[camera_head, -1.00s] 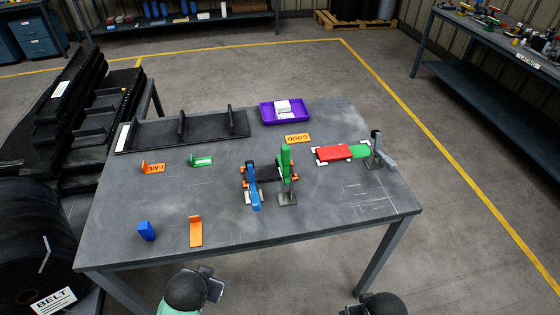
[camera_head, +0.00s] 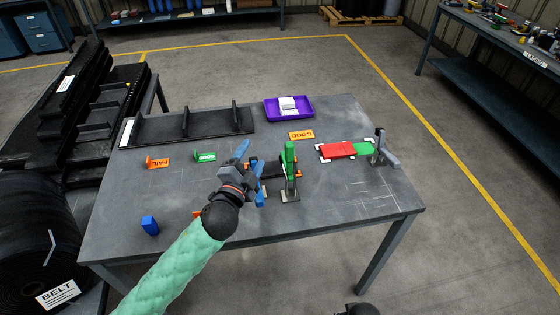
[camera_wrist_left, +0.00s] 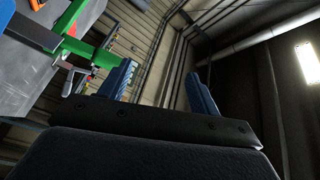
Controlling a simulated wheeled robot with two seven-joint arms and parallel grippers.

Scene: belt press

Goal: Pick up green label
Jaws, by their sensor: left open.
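The green label (camera_head: 205,156) is a small green piece with white lettering on the table's left half, in front of the black divided rack. My left gripper (camera_head: 250,164) is open and empty above the table, to the right of the green label and nearer the front, with its blue fingers spread. The left wrist view shows the same open fingers (camera_wrist_left: 160,88) with nothing between them; the green label is not seen there. Of my right arm only a dark part shows at the bottom edge of the head view.
An orange FAIL label (camera_head: 158,162) stands left of the green one. A green upright clamp (camera_head: 290,165) stands close right of my left gripper. The black rack (camera_head: 160,130), purple tray (camera_head: 312,106), orange GOOD label (camera_head: 301,135), red plate (camera_head: 337,150) and blue block (camera_head: 149,225) surround it.

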